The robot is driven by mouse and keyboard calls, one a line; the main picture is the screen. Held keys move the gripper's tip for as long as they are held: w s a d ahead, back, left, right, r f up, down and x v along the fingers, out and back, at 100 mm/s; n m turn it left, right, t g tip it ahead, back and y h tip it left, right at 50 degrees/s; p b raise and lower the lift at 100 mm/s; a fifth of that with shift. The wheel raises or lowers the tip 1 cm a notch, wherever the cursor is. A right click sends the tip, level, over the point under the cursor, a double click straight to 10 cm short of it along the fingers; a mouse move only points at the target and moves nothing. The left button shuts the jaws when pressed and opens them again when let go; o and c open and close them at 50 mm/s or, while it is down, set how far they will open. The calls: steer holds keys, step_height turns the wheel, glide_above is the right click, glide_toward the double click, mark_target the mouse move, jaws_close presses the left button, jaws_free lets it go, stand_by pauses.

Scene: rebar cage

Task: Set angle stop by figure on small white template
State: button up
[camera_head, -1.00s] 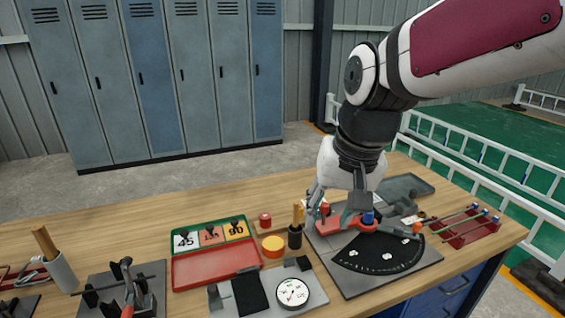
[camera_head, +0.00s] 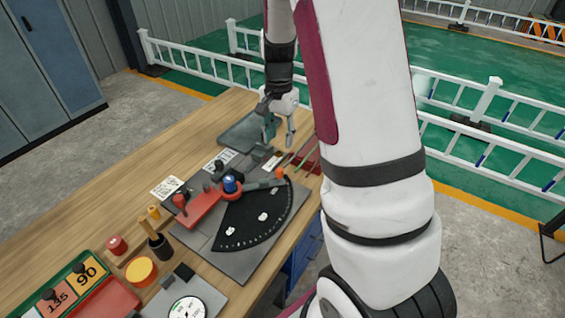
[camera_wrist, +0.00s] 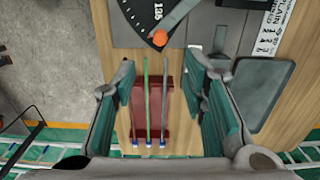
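The bending plate (camera_head: 187,236) carries a black fan-shaped angle scale (camera_head: 240,237) with small white marks on it. A grey lever arm (camera_head: 257,185) runs from the blue-capped pivot (camera_head: 230,184) to an orange knob (camera_head: 279,172). In the wrist view the orange knob (camera_wrist: 160,38) sits near the 135 figure on the scale. My gripper (camera_head: 280,136) is beyond the plate, apart from the lever. In the wrist view my gripper (camera_wrist: 160,68) has its fingers wide apart and empty above the rod rack. The tray shows 135 (camera_head: 59,300) and 90 (camera_head: 87,274) templates; no white template is clearly visible.
A red rack (camera_wrist: 168,122) holds green and grey rods between my fingers' outlines. A grey tray (camera_wrist: 262,90) lies to its right. White railings (camera_head: 190,62) stand beyond.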

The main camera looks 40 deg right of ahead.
mark_target(279, 169)
step_height(279, 169, down, 13)
steer(key=shift+r+p, duration=0.1)
steer(key=shift+p, duration=0.65)
steer(key=shift+c, duration=0.5)
steer(key=shift+a, duration=0.1)
jaws_close()
